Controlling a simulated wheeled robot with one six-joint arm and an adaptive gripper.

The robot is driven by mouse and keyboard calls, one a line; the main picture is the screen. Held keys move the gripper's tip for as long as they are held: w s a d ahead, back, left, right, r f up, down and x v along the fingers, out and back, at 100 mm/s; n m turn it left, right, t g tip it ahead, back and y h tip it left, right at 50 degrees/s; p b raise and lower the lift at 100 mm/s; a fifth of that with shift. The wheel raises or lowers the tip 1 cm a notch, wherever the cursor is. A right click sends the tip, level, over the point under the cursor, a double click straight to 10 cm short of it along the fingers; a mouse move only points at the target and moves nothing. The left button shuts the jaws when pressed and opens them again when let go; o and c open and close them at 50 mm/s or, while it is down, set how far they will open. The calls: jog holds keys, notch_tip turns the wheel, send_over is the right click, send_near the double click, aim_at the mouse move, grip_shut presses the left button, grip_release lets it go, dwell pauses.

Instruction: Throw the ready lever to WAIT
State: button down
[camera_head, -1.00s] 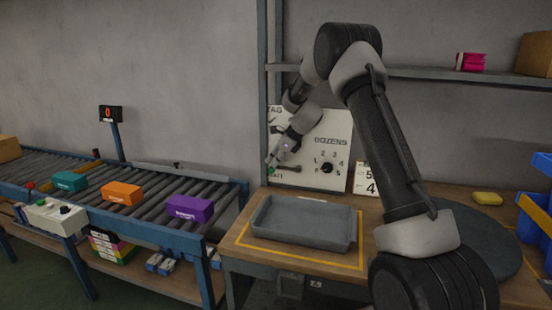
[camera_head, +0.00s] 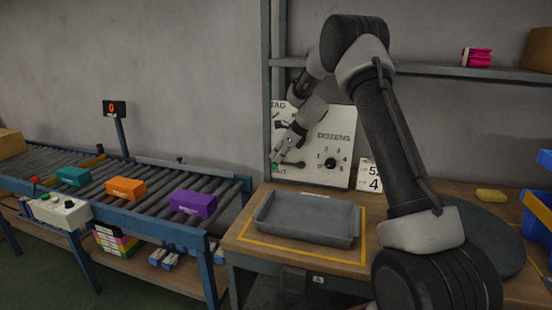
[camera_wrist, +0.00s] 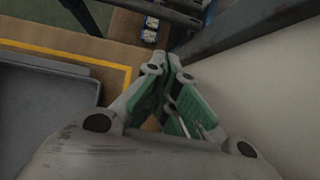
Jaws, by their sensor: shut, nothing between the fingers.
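The white panel (camera_head: 343,173) stands upright at the back of the bench, with a DOZENS dial (camera_head: 330,164) and a partly covered WAIT label (camera_head: 280,171). A dark lever (camera_head: 294,163) sticks out on the panel's lower left, just above that label; its pivot end is hard to make out. My gripper (camera_head: 275,164) is shut and empty at the panel's left edge, close beside the lever. In the wrist view my gripper (camera_wrist: 165,62) shows green-lined fingers together at the tips. I cannot tell whether it touches the lever.
A grey tray (camera_head: 308,239) sits inside a yellow outline on the bench in front of the panel. A roller conveyor (camera_head: 150,198) with several coloured boxes runs at left. A number card (camera_head: 370,174) stands right of the panel, and a blue rack post (camera_head: 268,100) rises behind.

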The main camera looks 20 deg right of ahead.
jog(key=v, duration=1.1)
jog(key=shift+w, duration=0.1)
